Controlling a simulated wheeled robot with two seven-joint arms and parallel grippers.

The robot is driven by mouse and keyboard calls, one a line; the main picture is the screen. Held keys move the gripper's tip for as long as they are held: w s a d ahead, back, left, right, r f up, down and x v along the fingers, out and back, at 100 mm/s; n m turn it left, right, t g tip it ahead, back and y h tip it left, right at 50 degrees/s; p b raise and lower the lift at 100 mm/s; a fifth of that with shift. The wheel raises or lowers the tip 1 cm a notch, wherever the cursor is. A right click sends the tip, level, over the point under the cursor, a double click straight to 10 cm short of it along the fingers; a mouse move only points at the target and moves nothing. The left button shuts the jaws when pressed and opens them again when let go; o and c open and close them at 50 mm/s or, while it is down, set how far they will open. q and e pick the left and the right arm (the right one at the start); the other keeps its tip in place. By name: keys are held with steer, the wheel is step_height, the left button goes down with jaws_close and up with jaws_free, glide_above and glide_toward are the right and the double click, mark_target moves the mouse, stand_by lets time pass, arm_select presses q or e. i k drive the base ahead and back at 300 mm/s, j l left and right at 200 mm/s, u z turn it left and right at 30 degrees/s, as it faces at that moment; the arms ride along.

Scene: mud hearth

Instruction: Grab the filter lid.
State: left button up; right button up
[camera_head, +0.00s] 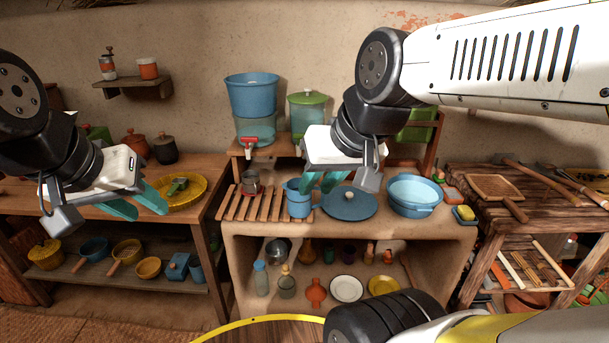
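The water filter, a blue bucket (251,97) over a clear blue vessel with a red tap, stands on the raised shelf behind, with no lid visible on the bucket. My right gripper (320,184) is open and empty. Its teal fingers point down at the lid's left rear edge; whether they touch it I cannot tell. My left gripper (137,203) is open and empty before the left table, near the yellow woven tray (184,191).
Blue cups (298,198) stand close left of the lid, by a wooden slatted rack (246,205). A blue basin (414,194) stands close on its right. A green-lidded container (307,111) stands behind my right gripper. Little free counter surrounds the lid.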

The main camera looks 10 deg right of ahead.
mark_target(351, 203)
steer(key=i+l+z, duration=0.1)
steer(key=i+z, duration=0.65)
steer(key=i+j+z, duration=0.1)
steer(key=i+z, duration=0.3)
